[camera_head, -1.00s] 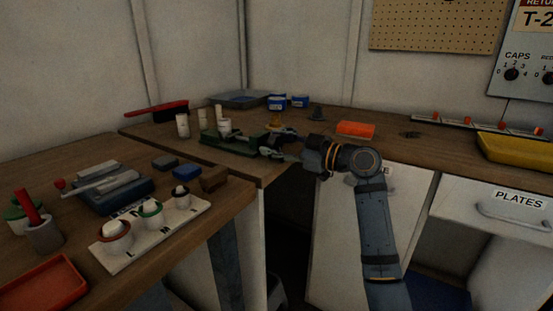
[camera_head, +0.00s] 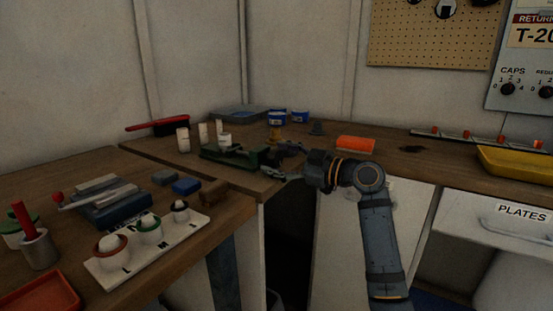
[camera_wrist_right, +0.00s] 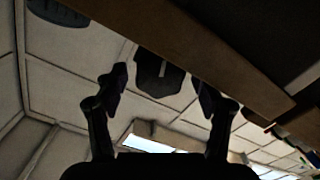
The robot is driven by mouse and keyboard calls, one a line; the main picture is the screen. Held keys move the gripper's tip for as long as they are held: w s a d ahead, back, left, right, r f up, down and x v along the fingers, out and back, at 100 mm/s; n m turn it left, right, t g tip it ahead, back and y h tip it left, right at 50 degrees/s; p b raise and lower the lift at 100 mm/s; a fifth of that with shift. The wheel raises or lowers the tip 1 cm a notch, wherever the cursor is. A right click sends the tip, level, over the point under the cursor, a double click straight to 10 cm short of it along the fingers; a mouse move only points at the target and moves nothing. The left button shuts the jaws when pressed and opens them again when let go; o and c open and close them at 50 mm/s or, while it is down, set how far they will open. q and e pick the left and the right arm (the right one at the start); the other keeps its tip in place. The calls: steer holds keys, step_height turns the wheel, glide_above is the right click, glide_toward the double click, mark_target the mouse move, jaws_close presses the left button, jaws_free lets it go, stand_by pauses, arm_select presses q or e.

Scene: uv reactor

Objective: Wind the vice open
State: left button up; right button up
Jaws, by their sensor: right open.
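A green, low tool that looks like the vice (camera_head: 240,157) sits near the corner of the back bench, close to its front edge. My right gripper (camera_head: 281,166) is just right of it, at the bench edge; whether they touch is unclear. In the right wrist view the gripper (camera_wrist_right: 162,92) is open, with its two fingers apart. A dark block with a pale bar (camera_wrist_right: 160,75) shows between and beyond the fingers, probably part of the vice. The vice's handle is too small and dark to make out. My left gripper is not in view.
An orange block (camera_head: 356,143) and yellow tray (camera_head: 516,160) lie to the right. The left bench holds a blue device (camera_head: 112,207) and a white cup rack (camera_head: 115,274).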

steer(key=v, duration=0.7)
steer(key=shift+d, duration=0.25)
steer(key=shift+s, duration=0.1)
